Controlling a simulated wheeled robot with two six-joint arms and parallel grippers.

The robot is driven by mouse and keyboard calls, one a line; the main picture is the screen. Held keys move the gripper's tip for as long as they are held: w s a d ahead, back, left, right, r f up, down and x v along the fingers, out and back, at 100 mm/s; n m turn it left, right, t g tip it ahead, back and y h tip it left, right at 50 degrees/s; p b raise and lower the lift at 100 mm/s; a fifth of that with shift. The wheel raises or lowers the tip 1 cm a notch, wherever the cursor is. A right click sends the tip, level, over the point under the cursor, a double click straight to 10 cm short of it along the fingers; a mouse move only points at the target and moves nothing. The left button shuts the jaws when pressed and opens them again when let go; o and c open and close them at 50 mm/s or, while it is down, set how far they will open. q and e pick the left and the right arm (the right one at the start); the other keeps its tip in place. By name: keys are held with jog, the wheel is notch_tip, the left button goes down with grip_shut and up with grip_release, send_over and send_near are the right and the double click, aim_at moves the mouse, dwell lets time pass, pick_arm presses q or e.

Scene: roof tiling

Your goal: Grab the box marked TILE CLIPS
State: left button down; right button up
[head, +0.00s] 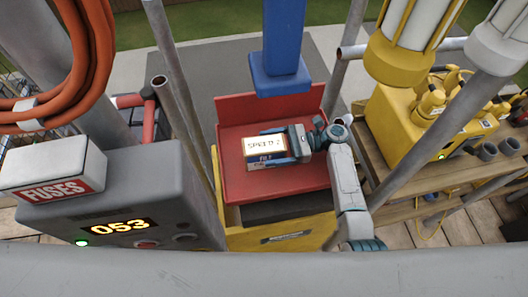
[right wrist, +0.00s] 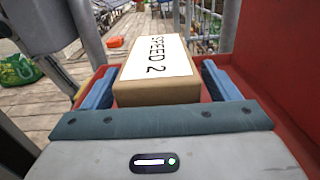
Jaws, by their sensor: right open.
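A small brown cardboard box (head: 252,146) with a white top label lies on the red tray (head: 232,185). Its label reads SPEED 2 in the right wrist view (right wrist: 158,62); I see no box marked TILE CLIPS. My right gripper (head: 270,147) reaches in from the right, with its blue fingers on either side of the box. In the right wrist view the fingers (right wrist: 166,88) are open, with gaps between them and the box sides. My left gripper is not in view.
A blue post (head: 284,45) hangs just behind the tray. A grey FUSES cabinet (head: 120,195) stands at left. A yellow case (head: 415,120) with yellow bottles sits on a wooden shelf at right. Scaffold poles (head: 180,100) rise on both sides.

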jog(key=c, duration=1.3)
jog(key=shift+r, duration=0.1)
jog(key=shift+c, duration=1.2)
jog(key=shift+r, duration=0.1)
